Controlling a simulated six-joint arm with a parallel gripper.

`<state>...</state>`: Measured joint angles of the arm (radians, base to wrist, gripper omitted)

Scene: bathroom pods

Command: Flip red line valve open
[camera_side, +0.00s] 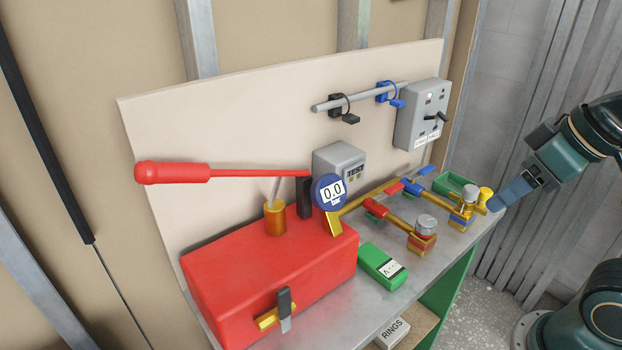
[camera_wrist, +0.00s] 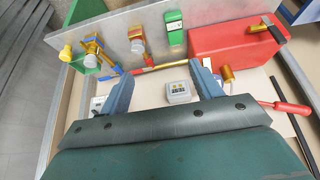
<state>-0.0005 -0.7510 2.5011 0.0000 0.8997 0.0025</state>
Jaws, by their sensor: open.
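The red line valve's red lever (camera_side: 375,208) sits on a brass branch pipe on the metal bench. That branch ends in a red-banded fitting with a silver knob (camera_side: 426,229); the fitting also shows in the wrist view (camera_wrist: 137,40). A blue lever (camera_side: 412,187) is on the parallel line to the right. My gripper (camera_side: 498,204) is right of the valves in the side view, apart from them. In the wrist view its two blue-grey fingers (camera_wrist: 162,70) are spread with nothing held.
A red pump box (camera_side: 240,275) with a long red handle (camera_side: 175,173) stands left, its gauge (camera_side: 331,191) reading 0.0. A green box (camera_side: 382,265) lies before the pipes. A tester (camera_side: 340,160), a rail (camera_side: 360,96) and a grey switch box (camera_side: 421,112) are behind.

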